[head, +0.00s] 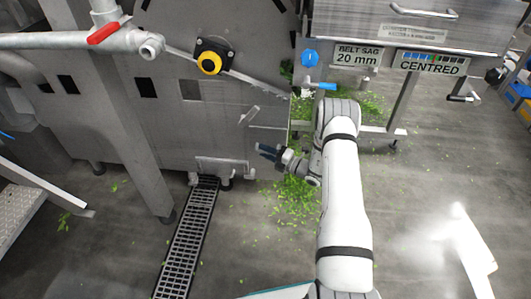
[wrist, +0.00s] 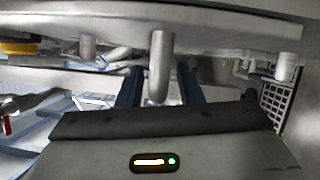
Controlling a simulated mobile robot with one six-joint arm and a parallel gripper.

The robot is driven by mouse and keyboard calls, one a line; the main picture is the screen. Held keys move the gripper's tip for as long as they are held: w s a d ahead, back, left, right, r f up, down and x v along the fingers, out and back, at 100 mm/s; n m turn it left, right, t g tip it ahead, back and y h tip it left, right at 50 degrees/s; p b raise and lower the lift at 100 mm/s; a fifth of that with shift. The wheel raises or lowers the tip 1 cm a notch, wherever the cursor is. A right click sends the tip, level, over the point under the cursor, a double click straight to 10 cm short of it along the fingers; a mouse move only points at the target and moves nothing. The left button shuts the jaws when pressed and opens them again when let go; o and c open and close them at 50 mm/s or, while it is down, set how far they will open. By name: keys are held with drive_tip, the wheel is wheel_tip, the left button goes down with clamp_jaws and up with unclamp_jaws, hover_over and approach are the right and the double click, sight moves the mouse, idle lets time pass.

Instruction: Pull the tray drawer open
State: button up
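My gripper (head: 268,152) is beside the lower right end of the large grey steel machine, its fingers pointing left toward the machine's side. In the wrist view the two dark blue fingers (wrist: 160,88) stand apart, with a gap between them. A grey metal bar (wrist: 161,62) shows between the fingers, with space at each side; I cannot tell whether it lies between them or behind. A short slanted silver handle (head: 250,114) is on the machine's side, above and left of my gripper. I cannot clearly make out the tray drawer or how far it is open.
A floor drain grate (head: 188,240) runs below the machine. Green leaves (head: 295,200) lie scattered on the floor under my arm. A steel belt unit with a CENTRED sign (head: 431,63) stands at upper right. The concrete floor right of my arm is mostly free.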

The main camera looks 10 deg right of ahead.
clamp_jaws()
drive_tip(key=shift+s, duration=0.1)
idle(0.4)
